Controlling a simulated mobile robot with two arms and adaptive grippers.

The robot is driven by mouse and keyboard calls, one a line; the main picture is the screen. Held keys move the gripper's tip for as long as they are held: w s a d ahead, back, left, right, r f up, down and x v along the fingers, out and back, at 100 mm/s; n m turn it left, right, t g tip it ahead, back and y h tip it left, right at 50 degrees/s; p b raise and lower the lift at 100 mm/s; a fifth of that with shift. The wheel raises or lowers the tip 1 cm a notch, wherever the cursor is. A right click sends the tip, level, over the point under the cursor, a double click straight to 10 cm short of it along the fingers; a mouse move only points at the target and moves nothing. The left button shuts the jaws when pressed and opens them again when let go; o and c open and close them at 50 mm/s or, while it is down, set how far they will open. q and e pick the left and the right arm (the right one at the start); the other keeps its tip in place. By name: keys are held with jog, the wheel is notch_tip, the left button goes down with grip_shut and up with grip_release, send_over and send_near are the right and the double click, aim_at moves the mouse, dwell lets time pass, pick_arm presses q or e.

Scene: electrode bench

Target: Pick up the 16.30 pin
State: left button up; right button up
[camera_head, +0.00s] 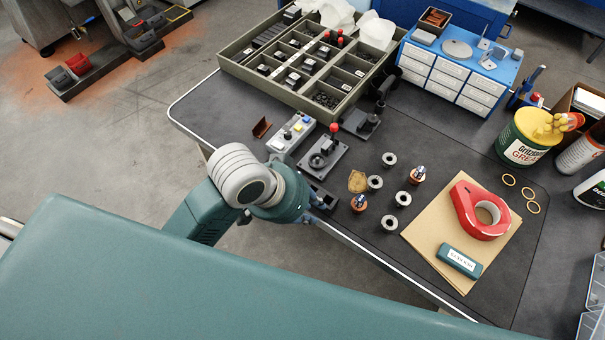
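Several small round metal pieces stand on the dark bench mat. Plain silver rings include one at the back (389,159), one in the middle (375,182), one at right (403,198) and one in front (389,223). Two other pieces have copper-coloured bases and metal tops: one at the back right (418,174) and one nearer the bench edge (359,203). No size mark is readable, so I cannot tell which is the 16.30 pin. My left gripper (325,200) is at the bench edge, left of the nearer copper-based piece; my wrist partly hides its fingers. My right gripper is out of view.
A small press with a red knob (326,158) and a grey button box (292,137) stand close behind my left gripper. Right are a red tape dispenser (480,211), a teal labelled block (459,261) and a grease tub (524,139).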

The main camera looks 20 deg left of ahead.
pick_arm(q)
jog(key=shift+m+g, duration=0.6)
jog(key=shift+m, duration=0.1)
jog(key=w+r, duration=0.1)
jog(key=w+d+r, duration=0.1)
jog(key=r, duration=0.1)
jog(key=w+r, duration=0.1)
jog(key=shift+w+d+r, duration=0.25)
jog(key=shift+d+r, duration=0.05)
jog(key=shift+r, duration=0.1)
jog(key=w+a+r+n+g+y, duration=0.1)
jog(key=w+a+r+y, duration=0.2)
jog(key=a+r, duration=0.35)
jog(key=f, duration=0.7)
jog(key=w+f, duration=0.1)
jog(key=f, duration=0.2)
jog(key=shift+a+f, duration=0.25)
jog(key=shift+f, duration=0.15)
grip_shut()
